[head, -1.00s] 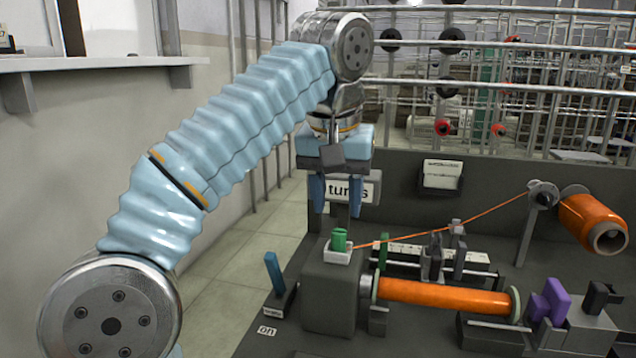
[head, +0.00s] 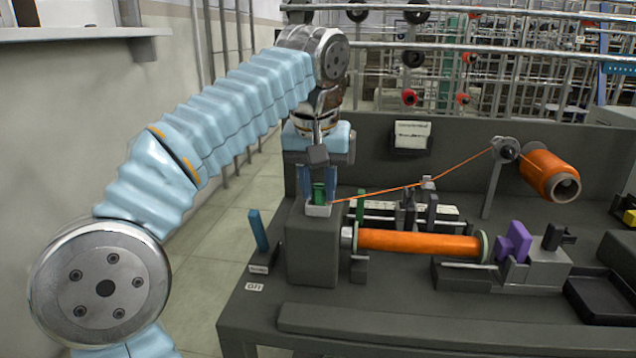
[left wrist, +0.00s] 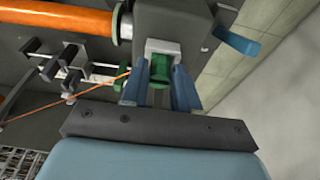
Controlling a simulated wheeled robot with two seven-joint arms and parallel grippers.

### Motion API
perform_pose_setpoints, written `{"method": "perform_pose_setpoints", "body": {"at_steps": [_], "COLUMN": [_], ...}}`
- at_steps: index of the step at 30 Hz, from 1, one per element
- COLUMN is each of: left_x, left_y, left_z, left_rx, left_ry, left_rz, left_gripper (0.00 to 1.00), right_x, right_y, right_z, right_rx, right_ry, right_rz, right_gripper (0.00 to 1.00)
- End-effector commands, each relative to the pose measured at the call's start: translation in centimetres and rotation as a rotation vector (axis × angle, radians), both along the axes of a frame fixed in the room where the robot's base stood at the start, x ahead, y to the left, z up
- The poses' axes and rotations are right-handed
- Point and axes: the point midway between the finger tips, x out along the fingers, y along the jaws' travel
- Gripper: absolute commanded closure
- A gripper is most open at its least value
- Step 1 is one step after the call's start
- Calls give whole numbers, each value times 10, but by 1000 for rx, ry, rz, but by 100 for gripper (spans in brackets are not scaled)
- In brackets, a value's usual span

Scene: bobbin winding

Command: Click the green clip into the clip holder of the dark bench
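The green clip (head: 319,193) stands upright at a small white holder (head: 318,211) on top of the grey block at the left end of the dark bench. It also shows in the left wrist view (left wrist: 159,72). My left gripper (head: 317,186) points straight down over the block, with its blue fingers on either side of the clip. In the left wrist view the fingers (left wrist: 162,82) stand apart with the clip between them, and gaps seem to show beside it. How deep the clip sits in the holder is hidden. My right gripper is not in view.
An orange thread (head: 458,167) runs from beside the holder to a guide and orange spool (head: 549,176). An orange-wound bobbin (head: 418,242) lies right of the block. A blue lever (head: 258,230) stands left of it. The dark bench (head: 420,325) has a raised back panel.

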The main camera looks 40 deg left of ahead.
Motion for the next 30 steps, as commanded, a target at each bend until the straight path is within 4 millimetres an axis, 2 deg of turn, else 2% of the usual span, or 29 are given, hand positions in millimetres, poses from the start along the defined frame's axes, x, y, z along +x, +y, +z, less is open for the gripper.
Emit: {"method": "perform_pose_setpoints", "body": {"at_steps": [1, 5, 6, 9, 14, 20, 30], "left_x": [0, 0, 0, 0, 0, 0, 0], "left_y": [0, 0, 0, 0, 0, 0, 0], "left_z": [0, 0, 0, 6, 29, 43, 45], "left_rx": [0, 0, 0, 0, 0, 0, 0], "left_ry": [0, 0, 0, -1, -1, -2, 0], "left_rz": [0, 0, 0, 0, 0, 0, 0], "left_gripper": [78, 98, 100, 100, 100, 100, 100], "right_x": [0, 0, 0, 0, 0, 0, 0], "right_y": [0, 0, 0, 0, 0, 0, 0], "right_z": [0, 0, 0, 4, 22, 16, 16], "right_rx": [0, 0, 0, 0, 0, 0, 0], "right_ry": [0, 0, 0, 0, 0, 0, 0], "right_rz": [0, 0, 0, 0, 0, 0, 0], "right_gripper": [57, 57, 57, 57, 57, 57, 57]}}
